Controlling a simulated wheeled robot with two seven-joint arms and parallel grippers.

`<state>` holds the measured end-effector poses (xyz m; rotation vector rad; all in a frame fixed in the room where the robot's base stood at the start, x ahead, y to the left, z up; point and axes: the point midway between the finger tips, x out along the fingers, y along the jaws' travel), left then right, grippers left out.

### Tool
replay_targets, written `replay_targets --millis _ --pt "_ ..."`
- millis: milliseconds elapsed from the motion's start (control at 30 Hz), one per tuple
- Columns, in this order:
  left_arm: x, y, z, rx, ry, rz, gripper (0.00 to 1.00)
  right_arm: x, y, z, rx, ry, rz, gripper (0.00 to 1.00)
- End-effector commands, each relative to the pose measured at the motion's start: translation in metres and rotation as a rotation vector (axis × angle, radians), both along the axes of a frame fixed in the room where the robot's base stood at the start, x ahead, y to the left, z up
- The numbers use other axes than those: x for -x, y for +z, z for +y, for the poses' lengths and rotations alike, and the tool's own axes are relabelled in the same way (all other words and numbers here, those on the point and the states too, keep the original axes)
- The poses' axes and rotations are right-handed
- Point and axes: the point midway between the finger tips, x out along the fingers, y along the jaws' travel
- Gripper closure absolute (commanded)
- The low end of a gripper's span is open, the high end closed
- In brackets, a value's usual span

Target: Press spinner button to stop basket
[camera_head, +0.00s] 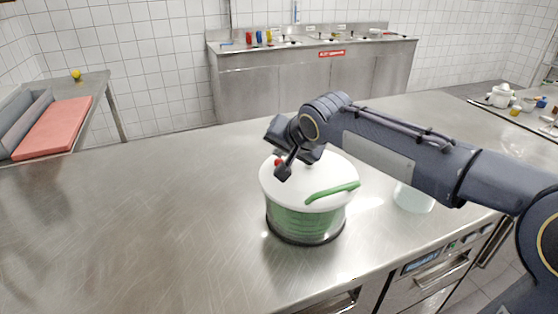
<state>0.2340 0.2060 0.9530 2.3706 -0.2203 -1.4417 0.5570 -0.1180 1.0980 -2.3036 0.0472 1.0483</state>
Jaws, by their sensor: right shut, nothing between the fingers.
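A salad spinner (302,223) stands upright on the steel counter, with a white lid (326,172), a green handle on the lid and a green basket showing through the clear bowl. A small red button (278,162) shows on the left part of the lid, partly hidden by my gripper. My right gripper (283,173) is shut and empty, pointing down over the lid right beside the button. I cannot tell whether it touches the button or whether the basket is turning. My left gripper is out of view.
A whitish container (413,198) stands on the counter right of the spinner, under my right arm. A white pot (500,96) and small items are at the far right. The steel counter (150,220) is clear on the left.

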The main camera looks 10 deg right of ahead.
Motion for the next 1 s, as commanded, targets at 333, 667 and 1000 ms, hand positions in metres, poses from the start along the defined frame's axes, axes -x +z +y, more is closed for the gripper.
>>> replay_targets --millis 333,667,1000 --pt "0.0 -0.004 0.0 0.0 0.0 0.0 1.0 0.0 -0.004 0.0 0.0 0.0 0.0 1.0" --pt "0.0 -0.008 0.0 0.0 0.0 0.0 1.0 0.0 -0.008 0.0 0.0 0.0 0.001 1.0" --pt "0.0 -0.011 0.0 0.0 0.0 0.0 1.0 0.0 -0.012 0.0 0.0 0.001 0.002 1.0"
